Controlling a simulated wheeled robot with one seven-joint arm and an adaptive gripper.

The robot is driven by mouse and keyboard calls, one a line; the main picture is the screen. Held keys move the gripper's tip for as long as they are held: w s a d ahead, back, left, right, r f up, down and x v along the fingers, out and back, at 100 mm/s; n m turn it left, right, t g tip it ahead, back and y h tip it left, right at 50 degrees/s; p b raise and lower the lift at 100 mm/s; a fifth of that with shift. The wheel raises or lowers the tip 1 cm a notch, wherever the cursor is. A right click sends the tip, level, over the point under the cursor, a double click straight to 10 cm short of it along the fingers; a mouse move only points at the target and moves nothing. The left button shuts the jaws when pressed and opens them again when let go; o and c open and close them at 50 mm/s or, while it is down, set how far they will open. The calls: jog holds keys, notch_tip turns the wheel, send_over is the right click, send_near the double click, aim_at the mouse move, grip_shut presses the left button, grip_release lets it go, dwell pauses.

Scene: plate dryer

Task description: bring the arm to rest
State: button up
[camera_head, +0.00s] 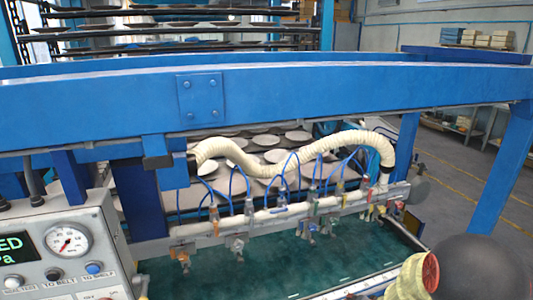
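My gripper is not in view, and no part that is surely my arm shows. A large dark rounded shape (482,268) fills the lower right corner; I cannot tell what it is. A yellow ribbed piece with a red end (415,277) sits just left of it. The plate dryer's blue beam (300,95) crosses the whole view. Below it, a cream corrugated hose (330,143) runs over a rail (290,212) with several nozzles and blue tubes. Several pale plates (268,140) lie behind the hose.
A grey control panel (65,250) with a gauge (68,241) and buttons stands at the left. A green surface (250,272) lies under the rail. A blue post (503,170) stands at the right, with open grey floor (450,160) around it. Racks of plates (170,30) stand behind.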

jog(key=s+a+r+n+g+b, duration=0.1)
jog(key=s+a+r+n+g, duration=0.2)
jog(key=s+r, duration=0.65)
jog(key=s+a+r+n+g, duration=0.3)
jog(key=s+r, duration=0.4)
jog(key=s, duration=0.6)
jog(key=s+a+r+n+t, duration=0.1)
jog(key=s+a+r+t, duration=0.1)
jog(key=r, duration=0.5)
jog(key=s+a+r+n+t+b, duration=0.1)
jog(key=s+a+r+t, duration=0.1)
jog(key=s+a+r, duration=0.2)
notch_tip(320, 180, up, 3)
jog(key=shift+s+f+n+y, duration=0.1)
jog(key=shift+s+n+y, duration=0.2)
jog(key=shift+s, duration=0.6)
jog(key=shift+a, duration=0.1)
